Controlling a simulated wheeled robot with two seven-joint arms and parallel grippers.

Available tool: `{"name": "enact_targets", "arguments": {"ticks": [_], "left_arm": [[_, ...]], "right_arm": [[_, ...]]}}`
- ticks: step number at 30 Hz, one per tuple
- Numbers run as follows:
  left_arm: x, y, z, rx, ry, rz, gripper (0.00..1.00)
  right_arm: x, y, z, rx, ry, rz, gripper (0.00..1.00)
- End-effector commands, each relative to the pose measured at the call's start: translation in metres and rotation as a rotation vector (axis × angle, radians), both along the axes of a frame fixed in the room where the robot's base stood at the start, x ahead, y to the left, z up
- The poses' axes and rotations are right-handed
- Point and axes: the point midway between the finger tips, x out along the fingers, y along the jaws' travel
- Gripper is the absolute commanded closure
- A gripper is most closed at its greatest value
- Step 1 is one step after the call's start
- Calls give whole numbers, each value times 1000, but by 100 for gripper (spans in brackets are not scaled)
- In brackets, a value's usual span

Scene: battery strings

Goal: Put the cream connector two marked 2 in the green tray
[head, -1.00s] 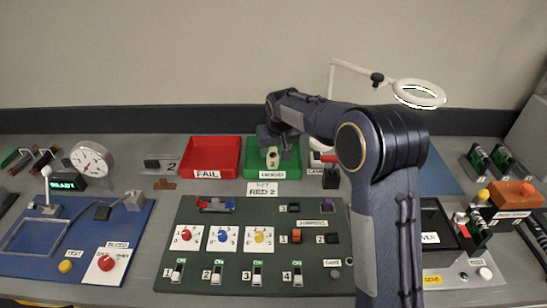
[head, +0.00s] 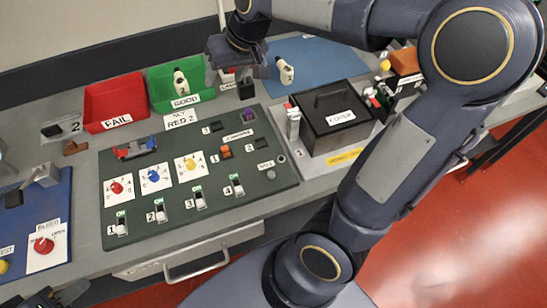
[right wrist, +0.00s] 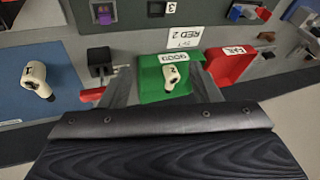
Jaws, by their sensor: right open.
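The cream connector (head: 180,82) lies inside the green tray (head: 160,99), which is labelled GOOD. In the right wrist view the connector (right wrist: 171,76) shows a dark mark that looks like 2, and it rests in the green tray (right wrist: 150,93) beyond the fingertips. My right gripper (head: 228,80) is beside the tray, on its right, apart from the connector. The right wrist view shows its fingers (right wrist: 160,75) spread with nothing between them. My left gripper (head: 62,294) shows only partly at the bottom left edge, and its fingers are not clear.
A red tray (head: 116,89) labelled FAIL stands left of the green one. Another cream connector (head: 285,71), marked 1 in the wrist view, lies on a blue mat (head: 312,53). A black block (head: 246,89) stands near my right gripper. A switch panel (head: 222,166) fills the front.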

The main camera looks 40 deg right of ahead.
Motion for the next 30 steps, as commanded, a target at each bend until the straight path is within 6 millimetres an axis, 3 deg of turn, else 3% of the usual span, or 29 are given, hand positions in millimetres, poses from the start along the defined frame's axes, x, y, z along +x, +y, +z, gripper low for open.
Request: {"name": "enact_targets", "arguments": {"ticks": [1,6,9,13,18,30], "left_arm": [[0,0,0,0,0,0,64],[0,0,0,0,0,0,64],[0,0,0,0,0,0,64],[0,0,0,0,0,0,64],[0,0,0,0,0,0,64],[0,0,0,0,0,0,64]], "right_arm": [[-27,-3,3,29,-12,-6,43],[-110,4,-4,92,-45,-8,43],[-153,13,-15,108,-64,-8,43],[-192,25,-33,113,-83,-12,43],[-216,34,-50,109,-93,-16,43],[-220,35,-53,108,-92,-16,43]]}}
